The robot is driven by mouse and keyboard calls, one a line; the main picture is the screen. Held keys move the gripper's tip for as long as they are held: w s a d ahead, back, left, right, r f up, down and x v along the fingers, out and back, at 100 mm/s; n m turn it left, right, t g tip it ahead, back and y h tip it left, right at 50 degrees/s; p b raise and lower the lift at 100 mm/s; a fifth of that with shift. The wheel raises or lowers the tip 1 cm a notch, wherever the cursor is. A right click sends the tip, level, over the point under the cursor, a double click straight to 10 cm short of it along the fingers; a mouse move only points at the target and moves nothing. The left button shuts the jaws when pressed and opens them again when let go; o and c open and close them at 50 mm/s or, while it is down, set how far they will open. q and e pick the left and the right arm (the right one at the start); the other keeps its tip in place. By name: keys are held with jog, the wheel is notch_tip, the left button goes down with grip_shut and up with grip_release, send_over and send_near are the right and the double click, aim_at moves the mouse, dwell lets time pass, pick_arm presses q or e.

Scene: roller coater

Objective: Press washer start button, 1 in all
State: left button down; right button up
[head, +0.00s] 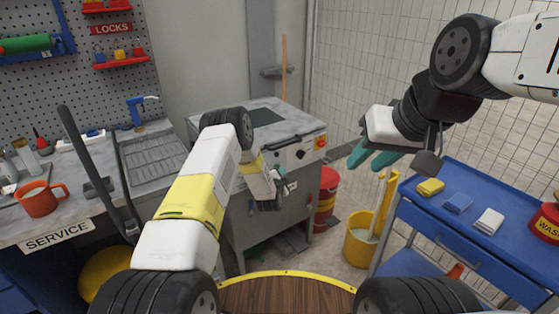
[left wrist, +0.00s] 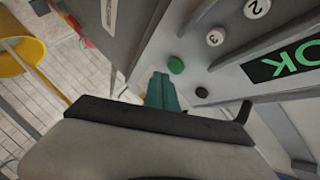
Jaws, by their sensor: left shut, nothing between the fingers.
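The grey washer machine (head: 245,232) stands in the middle of the head view, with a control panel at its front top edge. In the left wrist view its panel shows a round green button (left wrist: 176,65), a small black knob (left wrist: 202,93), white dials marked 2 and 3, and a green OK display (left wrist: 288,61). My left gripper (head: 281,177) is shut and empty in front of the panel. Its teal fingertips (left wrist: 161,84) are beside the green button; I cannot tell whether they touch it.
A blue cart (head: 466,263) with sponges and cloths stands at the right. A yellow mop bucket (head: 360,248) and a red bin (head: 327,190) stand right of the machine. The sink bench (head: 75,218) with an orange mug (head: 40,200) is at the left.

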pick_arm(q)
jog(key=shift+w+a, duration=0.1)
jog(key=shift+w, duration=0.05)
jog(key=shift+w+a, duration=0.15)
jog(key=shift+w, duration=0.05)
dwell(0.3)
jog(key=shift+w+a, duration=0.25)
jog(key=shift+w, duration=0.1)
dwell(0.9)
jog(key=shift+s+d, duration=0.45)
jog(key=shift+s, duration=0.25)
jog(key=shift+d, duration=0.1)
jog(key=s+d, duration=0.1)
jog(key=s, duration=0.1)
jog(key=s+d, duration=0.1)
jog(key=s, duration=0.1)
jog(key=shift+d, duration=0.4)
dwell(0.4)
